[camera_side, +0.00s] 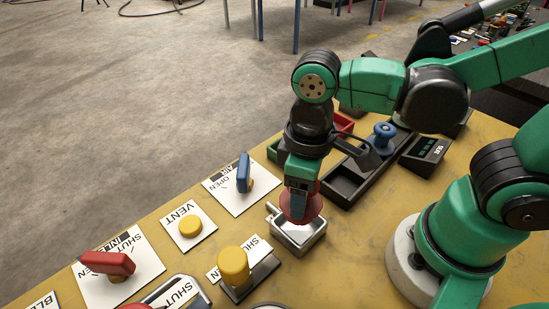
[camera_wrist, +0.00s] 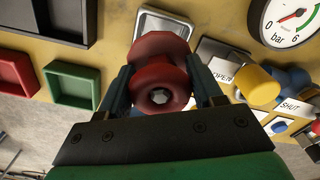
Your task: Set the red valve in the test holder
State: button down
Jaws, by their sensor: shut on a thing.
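The red valve (camera_side: 301,208) is a flanged spool. My gripper (camera_side: 301,190) points down and is shut on it. The valve also shows between the two fingers in the wrist view (camera_wrist: 160,77), with a pale hex end facing the camera. A shiny metal square holder (camera_side: 312,242), likely the test holder, stands on the yellow table right below the valve. In the wrist view the holder (camera_wrist: 143,24) lies just beyond the valve, which hides part of it. The valve's lower flange overlaps the holder's rim in the side view; I cannot tell whether they touch.
A blue spool (camera_side: 382,136) stands in a black tray (camera_side: 344,186) behind my gripper. A yellow knob (camera_side: 233,262), a yellow button (camera_side: 190,227), a blue lever (camera_side: 243,172) and a red lever (camera_side: 108,263) stand to the left. A gauge (camera_wrist: 290,18) shows in the wrist view.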

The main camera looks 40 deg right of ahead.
jog(key=shift+f, duration=2)
jog(key=shift+f, duration=0.1)
jog(key=shift+f, duration=0.15)
jog(key=shift+c, duration=0.7)
grip_release()
notch_tip(320, 180, up, 12)
jog(key=shift+r, duration=0.15)
jog(key=w+d+f+m+t, duration=0.2)
jog(key=w+d+m+t, duration=0.3)
jog(key=d, duration=0.5)
jog(key=shift+w+f+t, duration=0.35)
jog(key=shift+w+t, duration=0.5)
jog(key=shift+t, duration=0.25)
